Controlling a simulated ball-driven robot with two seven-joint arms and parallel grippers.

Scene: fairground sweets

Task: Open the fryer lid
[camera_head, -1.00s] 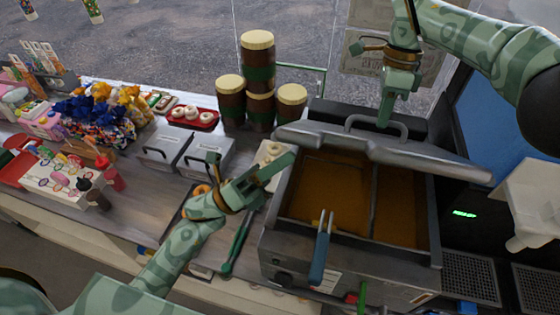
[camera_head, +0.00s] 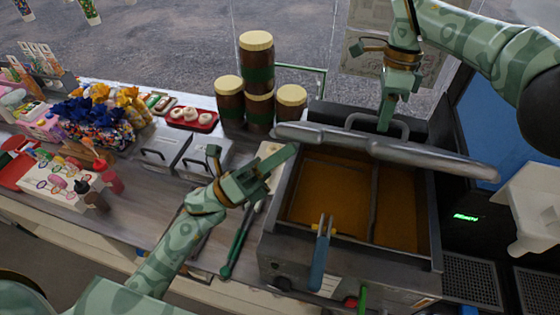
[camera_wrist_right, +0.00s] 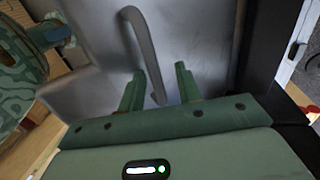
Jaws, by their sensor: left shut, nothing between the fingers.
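The fryer (camera_head: 345,270) is a grey metal box with two wells of brown oil in plain view. Its grey lid (camera_head: 430,155) is raised at the back edge, seen nearly edge-on in the head view, with a bar handle (camera_head: 376,119) at the back. My right gripper (camera_head: 385,122) points down at the handle. In the right wrist view its fingers (camera_wrist_right: 158,85) are apart, with the lower end of the handle (camera_wrist_right: 140,45) between them; contact is unclear. My left gripper (camera_head: 284,160) is shut and empty, near the lid's left end.
Blue-handled tongs (camera_head: 319,262) hang at the fryer's front. Two lidded metal containers (camera_head: 163,149), a red tray of doughnuts (camera_head: 192,119) and stacked brown jars (camera_head: 257,65) stand left of the fryer. A green-handled tool (camera_head: 236,243) lies on the counter.

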